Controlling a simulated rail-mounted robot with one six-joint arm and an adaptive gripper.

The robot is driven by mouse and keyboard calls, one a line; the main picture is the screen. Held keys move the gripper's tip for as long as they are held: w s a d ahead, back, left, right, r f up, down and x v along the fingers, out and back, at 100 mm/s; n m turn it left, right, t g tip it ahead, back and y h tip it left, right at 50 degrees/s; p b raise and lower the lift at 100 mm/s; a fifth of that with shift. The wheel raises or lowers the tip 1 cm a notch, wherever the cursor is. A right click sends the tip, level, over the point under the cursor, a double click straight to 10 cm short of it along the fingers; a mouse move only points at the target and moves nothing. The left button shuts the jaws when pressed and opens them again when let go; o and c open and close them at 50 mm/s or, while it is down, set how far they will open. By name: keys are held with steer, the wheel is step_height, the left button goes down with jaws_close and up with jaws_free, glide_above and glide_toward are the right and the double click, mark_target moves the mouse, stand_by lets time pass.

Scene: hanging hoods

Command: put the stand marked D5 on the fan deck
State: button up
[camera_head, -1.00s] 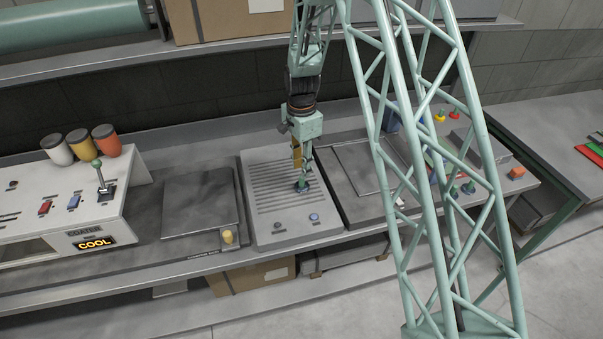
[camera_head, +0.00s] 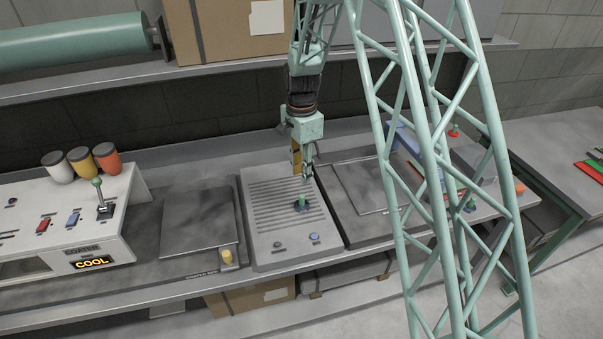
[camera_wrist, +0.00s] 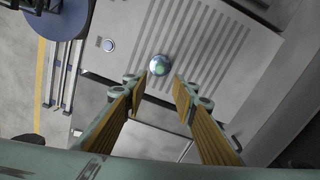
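A small green stand (camera_head: 301,203) stands upright on the slatted grey fan deck (camera_head: 262,229). Any marking on it is too small to read. In the wrist view the stand (camera_wrist: 159,65) shows from above as a shiny blue-green round top on the deck (camera_wrist: 245,60), close to the slats. My gripper (camera_head: 307,176) is above the stand and apart from it. In the wrist view my gripper (camera_wrist: 160,90) has its two fingers spread wide, with nothing between them.
The coater (camera_head: 75,225) reads COOL. Several green and red pieces stand at the right, partly behind my arm's lattice.

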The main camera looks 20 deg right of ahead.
steer(key=shift+r, duration=0.1)
stand_by(0.5)
steer(key=s+r+n+t, duration=0.1)
steer(key=s+r+n, duration=0.3)
steer(key=s+r, duration=0.8)
steer(key=s+r+n+t, duration=0.1)
steer(key=s+r+n, duration=0.2)
steer(key=s+r, duration=0.95)
steer(key=s+r+n+t, duration=0.1)
steer(key=s+r+n, duration=0.3)
steer(key=s, duration=0.8)
steer(key=s+r+n, duration=0.3)
steer(key=s+r, duration=0.4)
steer(key=s, duration=0.6)
steer(key=shift+s+r+n+t, duration=0.25)
steer(key=shift+r+n+t, duration=0.1)
steer(key=shift+n+t, duration=0.05)
steer(key=shift+s+d, duration=0.1)
steer(key=shift+r, duration=0.1)
